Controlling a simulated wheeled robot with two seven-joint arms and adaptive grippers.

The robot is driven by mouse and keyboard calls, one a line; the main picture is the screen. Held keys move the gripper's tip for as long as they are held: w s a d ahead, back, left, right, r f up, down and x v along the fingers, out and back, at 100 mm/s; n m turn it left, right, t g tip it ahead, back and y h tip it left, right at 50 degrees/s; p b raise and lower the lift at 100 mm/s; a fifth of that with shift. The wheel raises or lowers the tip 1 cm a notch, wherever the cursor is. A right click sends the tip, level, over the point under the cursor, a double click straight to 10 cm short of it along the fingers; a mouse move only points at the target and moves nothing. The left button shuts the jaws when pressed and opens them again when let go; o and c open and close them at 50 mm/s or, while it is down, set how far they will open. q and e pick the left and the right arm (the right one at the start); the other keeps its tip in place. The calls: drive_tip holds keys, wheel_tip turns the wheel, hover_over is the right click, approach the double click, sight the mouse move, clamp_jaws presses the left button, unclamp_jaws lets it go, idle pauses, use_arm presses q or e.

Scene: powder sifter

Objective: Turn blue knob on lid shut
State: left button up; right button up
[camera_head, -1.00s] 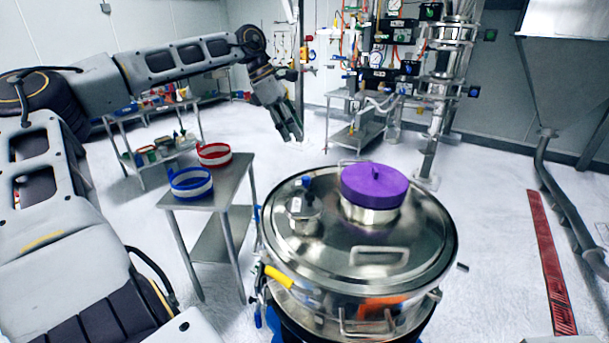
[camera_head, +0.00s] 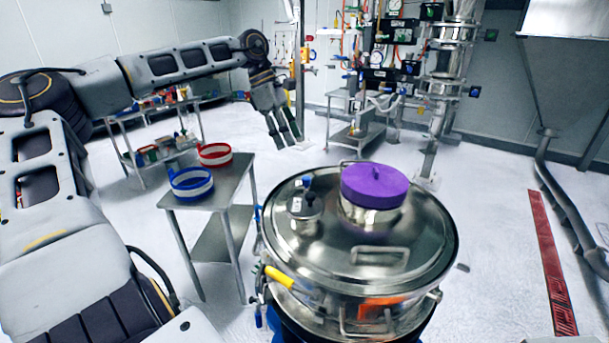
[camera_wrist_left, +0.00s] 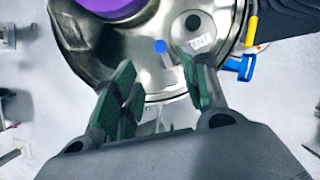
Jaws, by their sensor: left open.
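The round metal vessel lid (camera_head: 290,238) fills the lower middle of the head view. A small blue knob (camera_head: 308,181) sits on a metal fitting (camera_head: 305,208) on the lid's left side. In the left wrist view the blue knob (camera_wrist_left: 160,46) shows beyond and between my fingers, beside a labelled round fitting (camera_wrist_left: 195,30). My left gripper (camera_head: 285,141) is open and empty, beyond the lid and apart from the knob. Its two green-padded fingers also show in the left wrist view (camera_wrist_left: 160,90). My right gripper is out of view.
A purple cap (camera_head: 375,186) stands on the lid, right of the knob. A yellow handle (camera_head: 279,276) sticks out at the vessel's left side.

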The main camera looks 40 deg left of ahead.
sight(306, 177)
use_arm(q)
drive_tip(key=shift+p+x, duration=0.75)
drive_tip(key=shift+x, duration=5.65)
drive_tip(key=shift+a, duration=0.1)
clamp_jaws()
